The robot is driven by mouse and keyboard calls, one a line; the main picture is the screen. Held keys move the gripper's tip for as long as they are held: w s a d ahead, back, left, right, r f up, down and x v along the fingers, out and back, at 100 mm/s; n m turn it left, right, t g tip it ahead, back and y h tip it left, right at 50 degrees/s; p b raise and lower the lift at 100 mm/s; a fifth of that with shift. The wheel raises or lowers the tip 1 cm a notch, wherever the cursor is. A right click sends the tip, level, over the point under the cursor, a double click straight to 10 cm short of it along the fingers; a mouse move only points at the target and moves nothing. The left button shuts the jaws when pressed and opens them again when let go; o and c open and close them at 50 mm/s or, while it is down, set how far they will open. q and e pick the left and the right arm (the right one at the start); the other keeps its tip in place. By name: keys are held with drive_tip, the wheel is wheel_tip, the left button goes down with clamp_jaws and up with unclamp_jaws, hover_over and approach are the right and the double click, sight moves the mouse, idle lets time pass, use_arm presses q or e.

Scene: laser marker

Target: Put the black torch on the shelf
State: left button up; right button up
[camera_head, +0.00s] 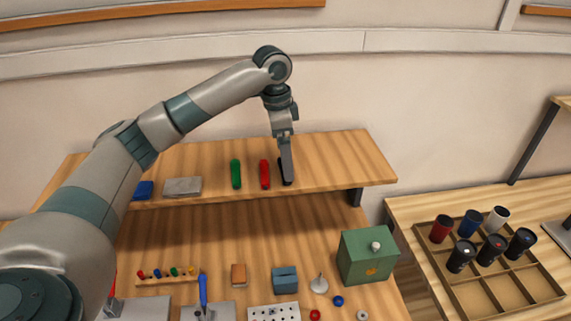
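The black torch (287,181) is at the front right part of the wooden shelf (340,160), beside a red torch (265,174) and a green torch (236,174). It appears to rest on the shelf board, partly hidden by my gripper. My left gripper (287,178) reaches down from above, its fingers over the black torch. The fingers line up in this view, so I cannot tell whether they are closed on it. My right gripper is not in view.
A blue block (143,190) and a grey block (183,187) lie on the shelf's left. Below are a green box (368,257), a blue block (285,280) and small parts. A compartment tray (470,286) with several cylinders stands at right. The shelf's right end is clear.

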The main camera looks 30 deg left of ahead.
sight(281, 170)
use_arm(q)
wheel_tip(281, 170, up, 9)
drive_tip(key=b, duration=0.3)
drive_tip(key=shift+s+a+r, duration=0.2)
drive_tip(key=shift+s+a, duration=0.15)
drive_tip(key=shift+a, duration=0.05)
